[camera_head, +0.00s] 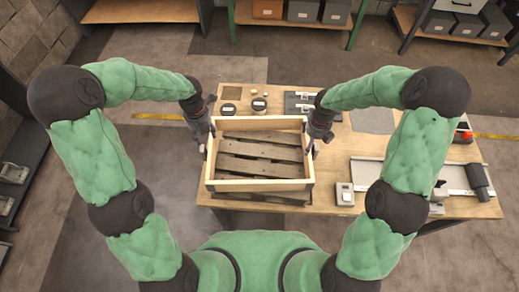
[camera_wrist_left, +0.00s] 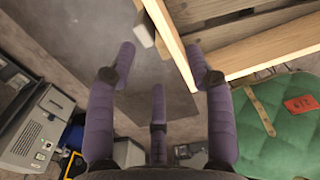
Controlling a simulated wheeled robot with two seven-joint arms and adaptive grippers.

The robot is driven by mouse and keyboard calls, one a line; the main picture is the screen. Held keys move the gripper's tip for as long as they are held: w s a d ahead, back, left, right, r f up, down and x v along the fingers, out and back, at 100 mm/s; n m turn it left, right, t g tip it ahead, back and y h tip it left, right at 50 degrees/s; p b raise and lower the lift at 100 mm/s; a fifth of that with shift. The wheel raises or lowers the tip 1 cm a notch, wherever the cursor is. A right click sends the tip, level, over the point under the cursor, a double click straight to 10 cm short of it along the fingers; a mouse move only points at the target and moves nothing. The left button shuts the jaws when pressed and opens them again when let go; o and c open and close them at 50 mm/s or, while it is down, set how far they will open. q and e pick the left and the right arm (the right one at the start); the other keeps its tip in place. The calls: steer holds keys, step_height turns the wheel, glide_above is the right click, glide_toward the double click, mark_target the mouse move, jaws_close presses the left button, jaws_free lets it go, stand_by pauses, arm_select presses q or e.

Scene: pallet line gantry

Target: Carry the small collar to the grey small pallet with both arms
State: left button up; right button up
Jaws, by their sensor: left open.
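The small collar (camera_head: 258,185), a light wooden rectangular frame, is around or just above the grey-brown slatted pallet (camera_head: 260,165) on the workbench. Whether it touches the pallet is hard to tell. My left gripper (camera_head: 205,145) is at the collar's left wall. In the left wrist view my left gripper (camera_wrist_left: 160,57) has its fingers spread apart, with the collar's wall (camera_wrist_left: 172,45) running between them, close to the right finger. My right gripper (camera_head: 314,145) is at the collar's right wall; its fingers are too small and covered to read.
The wooden workbench (camera_head: 338,165) holds dark round pots (camera_head: 259,104), a small white device (camera_head: 345,194) and a grey rail-like device (camera_head: 455,177) to the right. A red-topped item (camera_head: 464,134) lies near the right edge. Open floor (camera_head: 165,215) lies left of the bench.

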arm_select(q)
steer(key=shift+w, duration=0.1)
arm_select(e)
steer(key=shift+w, duration=0.1)
steer(key=shift+f, duration=0.15)
arm_select(q)
step_height(320, 180, down, 11)
steer(key=shift+r, duration=0.1)
arm_select(e)
step_height(320, 180, down, 10)
steer(key=shift+f, duration=0.25)
arm_select(q)
steer(key=c, duration=0.9)
arm_select(e)
steer(key=c, duration=0.9)
arm_select(q)
jaws_close()
arm_select(e)
steer(key=c, duration=0.8)
